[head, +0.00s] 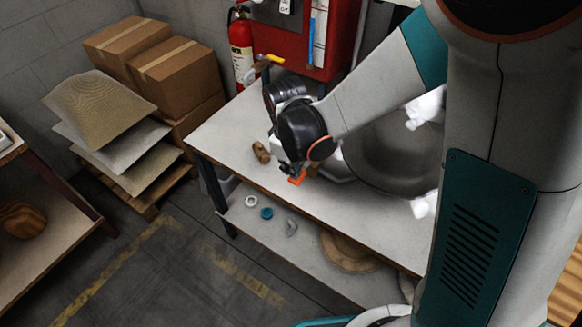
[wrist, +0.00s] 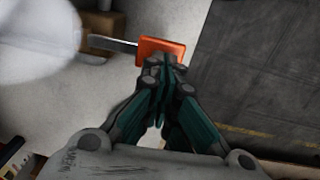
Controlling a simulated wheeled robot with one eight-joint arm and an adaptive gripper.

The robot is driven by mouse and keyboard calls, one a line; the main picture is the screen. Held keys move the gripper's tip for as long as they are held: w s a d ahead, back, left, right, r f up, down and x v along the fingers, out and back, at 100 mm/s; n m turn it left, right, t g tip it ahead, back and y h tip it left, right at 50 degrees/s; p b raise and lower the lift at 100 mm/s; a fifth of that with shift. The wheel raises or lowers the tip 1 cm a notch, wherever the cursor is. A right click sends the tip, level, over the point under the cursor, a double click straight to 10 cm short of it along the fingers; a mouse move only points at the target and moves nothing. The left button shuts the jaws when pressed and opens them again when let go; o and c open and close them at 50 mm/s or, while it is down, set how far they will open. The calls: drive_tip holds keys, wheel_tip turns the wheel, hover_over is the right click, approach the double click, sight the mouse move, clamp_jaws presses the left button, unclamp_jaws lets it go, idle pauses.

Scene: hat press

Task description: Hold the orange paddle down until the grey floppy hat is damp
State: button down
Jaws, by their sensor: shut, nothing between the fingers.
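The orange paddle (wrist: 160,47) sits at the end of a thin metal lever in the wrist view. It shows small in the head view (head: 298,179), at the table's front edge. My gripper (wrist: 166,62) is shut and empty, its fingertips at the paddle's edge and seemingly touching it; I cannot tell how far the paddle is pressed. The grey floppy hat (head: 393,152) is on the table to the right, partly hidden by my arm. White steam puffs (head: 425,108) show beside it, and a white blur (wrist: 38,40) fills the wrist view's upper left.
The table (head: 225,133) has a lower shelf with small rings and a tan hat (head: 348,252). A small brown object (head: 261,152) lies left of my gripper. Cardboard boxes (head: 178,75) and a fire extinguisher (head: 241,48) stand behind. The floor in front is clear.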

idle(0.8)
drive_tip(key=shift+r+p, duration=0.55)
drive_tip(key=shift+r, duration=0.25)
drive_tip(key=shift+r, duration=0.3)
wheel_tip(320, 180, up, 13)
drive_tip(key=p, duration=0.6)
drive_tip(key=shift+w+d+r, duration=0.15)
drive_tip(key=shift+w+d, duration=0.15)
drive_tip(key=shift+w, duration=0.15)
